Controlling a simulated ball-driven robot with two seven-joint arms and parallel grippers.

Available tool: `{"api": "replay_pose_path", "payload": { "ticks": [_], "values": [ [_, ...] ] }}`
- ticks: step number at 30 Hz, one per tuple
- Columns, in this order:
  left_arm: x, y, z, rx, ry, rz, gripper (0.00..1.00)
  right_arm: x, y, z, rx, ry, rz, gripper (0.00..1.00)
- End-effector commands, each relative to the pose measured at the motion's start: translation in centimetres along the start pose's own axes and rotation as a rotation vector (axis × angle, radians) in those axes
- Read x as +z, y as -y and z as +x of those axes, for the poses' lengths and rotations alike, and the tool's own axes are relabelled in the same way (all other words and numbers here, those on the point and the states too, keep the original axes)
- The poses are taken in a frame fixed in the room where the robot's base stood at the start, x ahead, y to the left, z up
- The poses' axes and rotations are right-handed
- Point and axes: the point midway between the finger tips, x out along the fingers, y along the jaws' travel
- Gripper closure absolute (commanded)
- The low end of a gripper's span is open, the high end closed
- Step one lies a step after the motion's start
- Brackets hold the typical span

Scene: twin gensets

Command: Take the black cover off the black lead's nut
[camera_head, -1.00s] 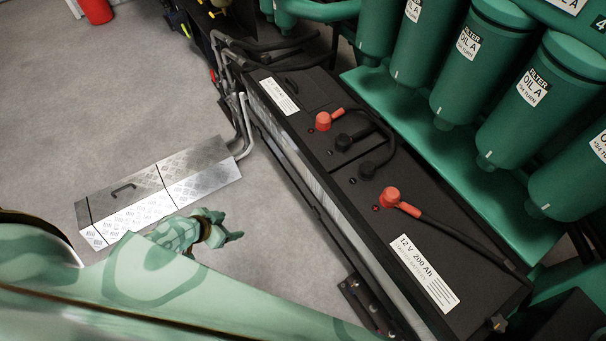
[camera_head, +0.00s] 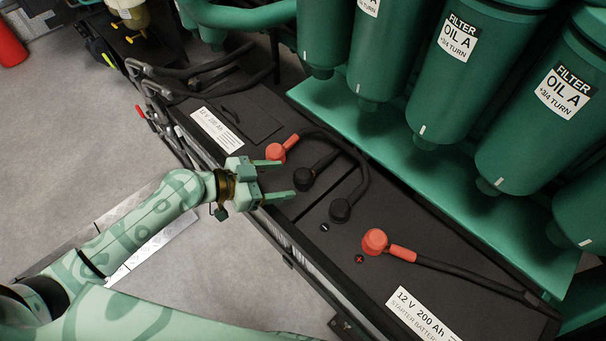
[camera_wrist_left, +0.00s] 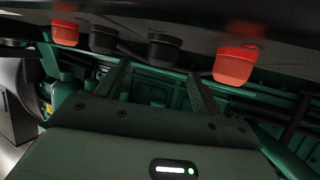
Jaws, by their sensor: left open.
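Two black covers sit on the dark battery top. The nearer-to-gripper black cover (camera_head: 304,179) has a short black lead running up and right. The other black cover (camera_head: 340,210) ends the looped black lead from a red cover (camera_head: 283,150). My left gripper (camera_head: 285,180) is open and empty, its fingers pointing right toward the first black cover and apparently just short of it. In the left wrist view, both black covers (camera_wrist_left: 103,40) (camera_wrist_left: 164,48) show beyond the open fingers. The nuts are hidden under the covers. My right gripper is out of view.
A second red cover (camera_head: 375,241) stands to the lower right, with a lead running right. Green oil filters (camera_head: 448,80) hang above a green ledge (camera_head: 440,160) behind the batteries. Pipes and hoses (camera_head: 190,75) crowd the far left end. The floor at left is mostly clear.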

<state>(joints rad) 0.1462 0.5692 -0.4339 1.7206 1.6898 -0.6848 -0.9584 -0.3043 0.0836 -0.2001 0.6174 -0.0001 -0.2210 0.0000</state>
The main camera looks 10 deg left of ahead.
Motion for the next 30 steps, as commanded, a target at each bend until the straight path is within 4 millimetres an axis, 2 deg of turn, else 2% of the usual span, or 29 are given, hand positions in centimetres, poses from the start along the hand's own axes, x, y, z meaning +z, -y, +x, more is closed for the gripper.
{"api": "replay_pose_path", "payload": {
  "ticks": [4, 12, 20, 25, 30],
  "values": [
    [0.0, 0.1, 1.3, -0.001, -0.001, 0.0, 0.33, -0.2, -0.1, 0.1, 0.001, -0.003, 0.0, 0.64],
    [0.1, 0.5, 5.3, -0.001, 0.0, -0.003, 0.33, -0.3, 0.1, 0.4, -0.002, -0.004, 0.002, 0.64],
    [0.0, 0.5, 5.6, -0.001, 0.002, -0.001, 0.33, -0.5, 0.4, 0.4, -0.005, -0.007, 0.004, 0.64],
    [0.0, 0.5, 5.6, -0.001, 0.002, -0.001, 0.78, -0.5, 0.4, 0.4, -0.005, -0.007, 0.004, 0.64],
    [0.1, 0.5, 5.6, -0.001, 0.002, -0.001, 0.8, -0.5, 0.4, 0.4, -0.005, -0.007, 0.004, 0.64]
  ]
}}
